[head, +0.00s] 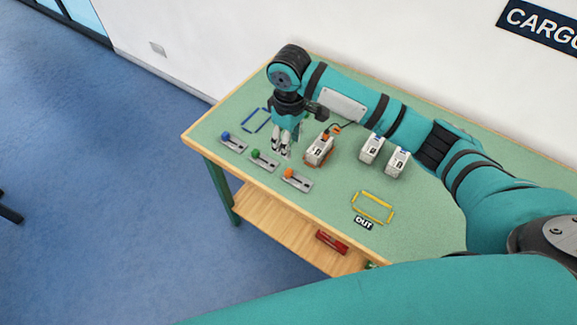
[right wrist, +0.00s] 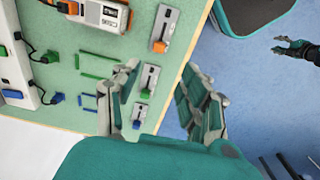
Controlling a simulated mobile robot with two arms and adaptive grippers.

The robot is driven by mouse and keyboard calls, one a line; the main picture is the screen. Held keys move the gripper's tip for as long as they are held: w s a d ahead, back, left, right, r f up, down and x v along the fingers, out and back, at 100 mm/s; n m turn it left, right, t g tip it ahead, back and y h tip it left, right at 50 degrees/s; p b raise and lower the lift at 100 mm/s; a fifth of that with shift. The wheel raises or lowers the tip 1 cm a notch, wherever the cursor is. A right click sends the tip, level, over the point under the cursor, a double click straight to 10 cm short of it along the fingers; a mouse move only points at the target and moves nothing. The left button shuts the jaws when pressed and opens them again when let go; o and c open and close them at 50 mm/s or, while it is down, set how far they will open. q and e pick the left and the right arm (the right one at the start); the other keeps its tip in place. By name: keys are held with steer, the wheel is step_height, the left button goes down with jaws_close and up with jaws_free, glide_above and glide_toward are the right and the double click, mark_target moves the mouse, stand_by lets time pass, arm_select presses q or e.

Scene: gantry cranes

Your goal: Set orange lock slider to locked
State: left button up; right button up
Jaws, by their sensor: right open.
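The orange lock slider (head: 299,181) lies near the front edge of the table, its orange knob at the left end of its grey plate. In the right wrist view the orange lock slider (right wrist: 168,24) is at the top, knob at the plate's lower end. My right gripper (head: 281,153) points down, open and empty, near the green slider (head: 268,162), left of the orange one. In the right wrist view my right gripper's fingers (right wrist: 165,95) are spread apart. What appears to be my left gripper (right wrist: 290,48) shows small over the floor; its opening is unclear.
A blue slider (head: 235,142) is farther left. A white and orange box (head: 320,150) stands behind the orange slider, with white boxes (head: 371,149) to its right. A yellow outline (head: 374,206) with an OUT label lies to the right. The table edge is close to the sliders.

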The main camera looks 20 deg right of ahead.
glide_above(289, 171)
step_height(289, 171, down, 4)
steer(key=shift+f, duration=0.15)
step_height(289, 171, down, 7)
steer(key=shift+w+f, duration=0.1)
steer(key=shift+f, duration=0.1)
steer(key=shift+f+p, duration=0.3)
steer(key=shift+f, duration=0.2)
arm_select(q)
steer(key=shift+w+r, duration=0.3)
steer(key=shift+w, duration=0.05)
arm_select(e)
jaws_close()
